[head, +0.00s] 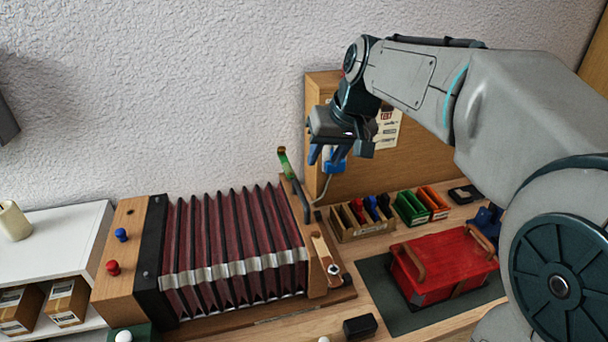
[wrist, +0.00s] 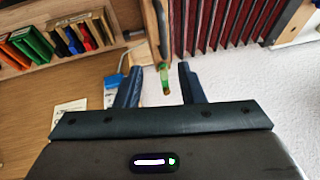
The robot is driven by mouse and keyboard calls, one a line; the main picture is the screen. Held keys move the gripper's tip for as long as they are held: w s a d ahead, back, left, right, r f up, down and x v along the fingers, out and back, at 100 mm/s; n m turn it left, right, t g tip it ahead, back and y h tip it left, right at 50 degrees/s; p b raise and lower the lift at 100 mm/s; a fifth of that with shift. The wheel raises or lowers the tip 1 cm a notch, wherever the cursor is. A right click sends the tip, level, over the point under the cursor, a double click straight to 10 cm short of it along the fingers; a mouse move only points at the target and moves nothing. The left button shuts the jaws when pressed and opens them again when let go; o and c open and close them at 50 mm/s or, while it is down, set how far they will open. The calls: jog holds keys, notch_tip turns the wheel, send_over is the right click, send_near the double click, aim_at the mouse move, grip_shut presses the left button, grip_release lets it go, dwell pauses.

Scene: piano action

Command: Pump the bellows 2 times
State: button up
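The bellows (head: 235,235) lies on the bench at the left in the head view, with dark red pleats spread apart between a wooden end block and an upright wooden end board. The bellows also show at the top right of the wrist view (wrist: 235,22). A handle with a green end (head: 284,160) rises at the board's back corner; its green tip shows in the wrist view (wrist: 165,78). My gripper (head: 328,155) is in the air to the right of this handle. Its two fingers (wrist: 158,85) are apart, with the green tip seen between them, not gripped.
A red box with brown handles (head: 445,265) sits on a dark mat at the right. Small bins (head: 362,222) with coloured items stand behind it. A wooden panel (head: 395,165) stands close behind my gripper. A black block (head: 360,326) lies at the front edge.

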jog(key=p, duration=0.1)
send_near(301, 192)
jog(key=x, duration=0.8)
grip_shut()
